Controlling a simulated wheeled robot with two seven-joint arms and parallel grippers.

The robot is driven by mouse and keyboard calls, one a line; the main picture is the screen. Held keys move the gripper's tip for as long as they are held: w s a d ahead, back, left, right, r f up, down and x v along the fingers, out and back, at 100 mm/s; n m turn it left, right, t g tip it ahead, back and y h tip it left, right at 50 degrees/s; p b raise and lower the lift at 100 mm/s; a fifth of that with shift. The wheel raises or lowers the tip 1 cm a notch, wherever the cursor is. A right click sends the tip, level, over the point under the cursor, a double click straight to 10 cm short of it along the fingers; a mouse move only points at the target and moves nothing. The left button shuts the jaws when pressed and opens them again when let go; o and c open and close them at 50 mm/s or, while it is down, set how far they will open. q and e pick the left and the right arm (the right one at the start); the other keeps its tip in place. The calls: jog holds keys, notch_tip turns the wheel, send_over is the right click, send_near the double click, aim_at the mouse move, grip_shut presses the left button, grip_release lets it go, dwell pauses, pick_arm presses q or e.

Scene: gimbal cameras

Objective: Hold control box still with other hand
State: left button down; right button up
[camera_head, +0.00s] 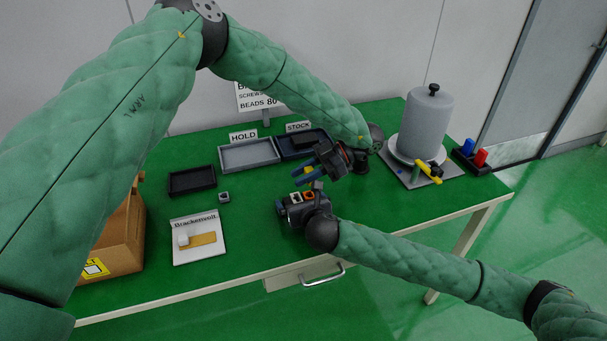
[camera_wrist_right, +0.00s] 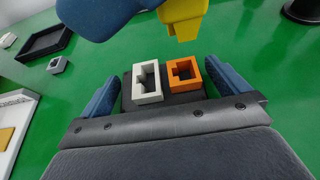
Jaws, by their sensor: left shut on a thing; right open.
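The control box (camera_wrist_right: 184,98) is a small dark box with a white square frame and an orange square frame on top. It stands on the green table, and in the head view its top (camera_head: 302,196) is partly hidden by my right gripper. My right gripper (camera_wrist_right: 163,78) is open, with one blue finger on each side of the box; I cannot tell whether they touch it. My left gripper (camera_head: 308,172) is above and behind the box, shut on a yellow piece (camera_wrist_right: 183,17), which hangs just beyond the frames in the right wrist view.
A large grey cylinder (camera_head: 425,125) stands on a plate at the right, beside a yellow-handled valve (camera_head: 428,170) and blue and red pegs. Trays (camera_head: 249,154) line the back.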

jog(key=v, duration=1.1)
pick_arm(q)
jog(key=shift+r+p, duration=1.45)
jog(key=shift+r, duration=0.55)
pick_arm(e)
jog(key=shift+s+r, duration=0.1)
jog(key=shift+r, duration=1.35)
